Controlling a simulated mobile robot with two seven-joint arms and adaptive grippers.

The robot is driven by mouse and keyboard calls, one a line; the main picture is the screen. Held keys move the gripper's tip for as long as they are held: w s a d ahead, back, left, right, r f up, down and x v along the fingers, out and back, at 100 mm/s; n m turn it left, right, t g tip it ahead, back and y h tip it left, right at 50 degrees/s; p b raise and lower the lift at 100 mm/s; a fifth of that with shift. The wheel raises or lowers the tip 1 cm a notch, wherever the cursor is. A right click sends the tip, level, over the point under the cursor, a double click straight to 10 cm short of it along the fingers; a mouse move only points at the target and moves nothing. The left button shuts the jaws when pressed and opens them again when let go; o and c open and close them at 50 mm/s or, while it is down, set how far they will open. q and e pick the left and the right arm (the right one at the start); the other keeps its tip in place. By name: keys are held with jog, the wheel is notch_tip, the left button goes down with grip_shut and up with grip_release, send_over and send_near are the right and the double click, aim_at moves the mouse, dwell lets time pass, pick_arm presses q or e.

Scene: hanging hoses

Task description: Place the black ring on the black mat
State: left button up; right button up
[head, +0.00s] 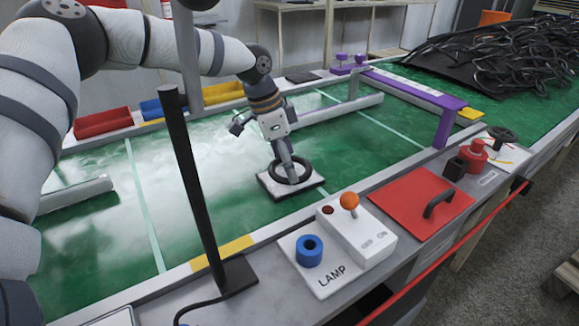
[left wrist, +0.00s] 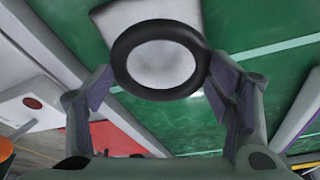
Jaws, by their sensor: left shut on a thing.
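The black ring (head: 291,172) is at the white square plate (head: 265,182) on the green surface. I cannot tell if it rests on the plate or is just above it. My left gripper (head: 287,157) comes down over it and is shut on it. In the left wrist view, the ring (left wrist: 120,55) lies between the two fingers of my left gripper (left wrist: 160,85), with white showing through its hole. A small flat black mat (head: 302,76) lies at the far edge, behind my left gripper. My right gripper is not in view.
A black post (head: 192,185) stands in front. A lamp box with an orange knob (head: 349,200), a blue ring (head: 309,250) and a red plate (head: 405,205) line the near ledge. Red and blue bins stand back left.

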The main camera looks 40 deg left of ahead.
aim_at(273, 169)
pick_arm(q)
jog(key=shift+f, duration=0.65)
jog(key=shift+r, duration=0.15)
jog(key=o, duration=1.2)
jog(key=shift+c, duration=0.2)
jog(key=p+v, duration=0.2)
jog(key=v, duration=1)
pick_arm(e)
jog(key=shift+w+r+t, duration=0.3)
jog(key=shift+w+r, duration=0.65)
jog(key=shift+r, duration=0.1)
pick_arm(q)
jog(key=shift+w, duration=0.1)
